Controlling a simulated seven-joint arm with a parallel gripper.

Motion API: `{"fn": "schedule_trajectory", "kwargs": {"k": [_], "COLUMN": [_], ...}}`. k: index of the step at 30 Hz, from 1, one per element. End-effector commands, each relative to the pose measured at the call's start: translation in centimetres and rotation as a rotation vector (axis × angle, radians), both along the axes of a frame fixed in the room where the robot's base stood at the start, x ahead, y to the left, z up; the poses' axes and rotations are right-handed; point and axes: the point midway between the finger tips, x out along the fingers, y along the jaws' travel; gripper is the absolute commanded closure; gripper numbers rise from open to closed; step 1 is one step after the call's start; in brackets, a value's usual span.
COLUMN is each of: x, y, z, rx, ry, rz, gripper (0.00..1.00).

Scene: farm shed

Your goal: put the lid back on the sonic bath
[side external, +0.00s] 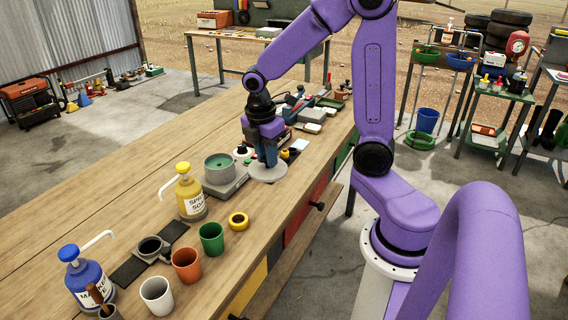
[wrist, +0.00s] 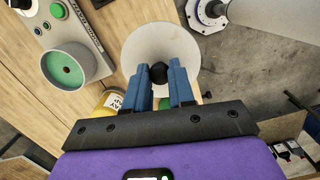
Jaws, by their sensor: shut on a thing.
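The sonic bath (side external: 219,168) is a grey round tub with a green inside, open at the top, on a flat grey base. In the wrist view the sonic bath (wrist: 68,68) is at the left. My gripper (side external: 266,161) is right of the bath, over the bench's front edge. Its blue fingers (wrist: 160,85) are shut on the dark knob of the lid. The lid (side external: 268,174) is a pale round disc, roughly level. In the wrist view the lid (wrist: 160,42) is apart from the tub. I cannot tell how high it is above the bench.
A yellow soap bottle (side external: 191,195) stands left of the bath, its nozzle pointing away. Several tools and boxes (side external: 312,115) lie behind my gripper. The bench's left part is clear.

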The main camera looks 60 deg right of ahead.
Motion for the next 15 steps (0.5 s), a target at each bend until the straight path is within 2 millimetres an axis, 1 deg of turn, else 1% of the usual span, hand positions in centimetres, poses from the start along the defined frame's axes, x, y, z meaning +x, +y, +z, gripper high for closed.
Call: {"fn": "schedule_trajectory", "kwargs": {"k": [1,3,9,15], "x": [1.6,3.5,8.7,13.5], "y": [0.0,-0.1,-0.7,-1.7], "z": [0.2,0.6,1.3,1.6], "rx": [0.000,-0.001,-0.001,-0.001], "ry": [0.000,0.001,0.001,0.002], "rz": [-0.002,-0.002,-0.003,-0.002], "gripper": [1.00,1.00,1.00,1.00]}}
